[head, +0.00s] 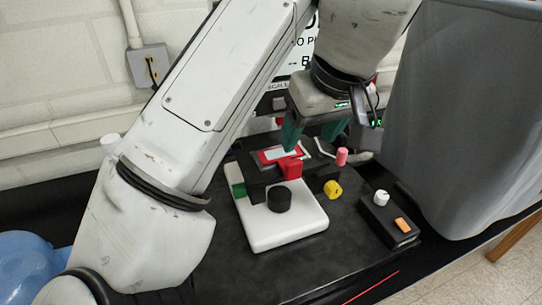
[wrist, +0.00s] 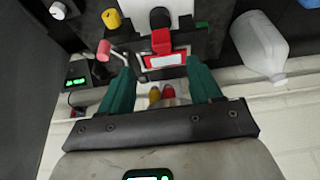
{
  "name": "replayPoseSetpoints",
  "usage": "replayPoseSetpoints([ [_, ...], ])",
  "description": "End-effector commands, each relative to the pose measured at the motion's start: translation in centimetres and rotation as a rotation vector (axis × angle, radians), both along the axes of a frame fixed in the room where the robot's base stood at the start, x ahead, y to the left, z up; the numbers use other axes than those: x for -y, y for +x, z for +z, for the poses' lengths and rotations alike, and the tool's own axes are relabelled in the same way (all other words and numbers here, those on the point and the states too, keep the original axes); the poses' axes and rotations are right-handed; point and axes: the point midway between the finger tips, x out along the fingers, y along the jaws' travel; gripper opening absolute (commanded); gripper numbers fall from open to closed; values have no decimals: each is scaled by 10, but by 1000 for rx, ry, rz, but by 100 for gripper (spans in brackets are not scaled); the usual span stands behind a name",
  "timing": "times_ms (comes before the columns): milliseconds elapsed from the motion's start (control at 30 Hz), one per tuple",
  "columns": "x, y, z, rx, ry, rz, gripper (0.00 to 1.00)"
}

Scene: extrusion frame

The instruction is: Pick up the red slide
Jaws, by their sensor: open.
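The red slide (head: 284,153) is a flat red-rimmed piece with a pale middle. It lies on the black stage of a white-based device (head: 285,225), with a red block (head: 291,168) at its near edge. In the wrist view the red slide (wrist: 166,61) shows between and just beyond the green fingertips, with the red block (wrist: 161,40) above it in the picture. My gripper (head: 312,137) is open, its fingers pointing down over the back of the stage. In the wrist view my gripper (wrist: 160,70) has nothing between its fingers. Contact with the slide cannot be told.
A pink cylinder (head: 341,156) and a yellow knob (head: 333,189) stand right of the stage. A black box (head: 388,222) with a white knob and orange switch is farther right. A grey sheet (head: 440,110) hangs at right. A translucent jug (wrist: 260,47) shows in the wrist view.

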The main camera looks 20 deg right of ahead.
Motion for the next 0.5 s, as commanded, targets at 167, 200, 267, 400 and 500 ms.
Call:
replayPoseSetpoints([
  [167, 0, 7, -22, 0, -1, 1, 64],
  [200, 0, 8, -27, 0, -1, 1, 64],
  [267, 0, 11, -35, 0, 0, 0, 64],
  [400, 0, 18, -48, 1, -1, -1, 64],
  [500, 0, 20, -51, 1, -1, -1, 64],
])
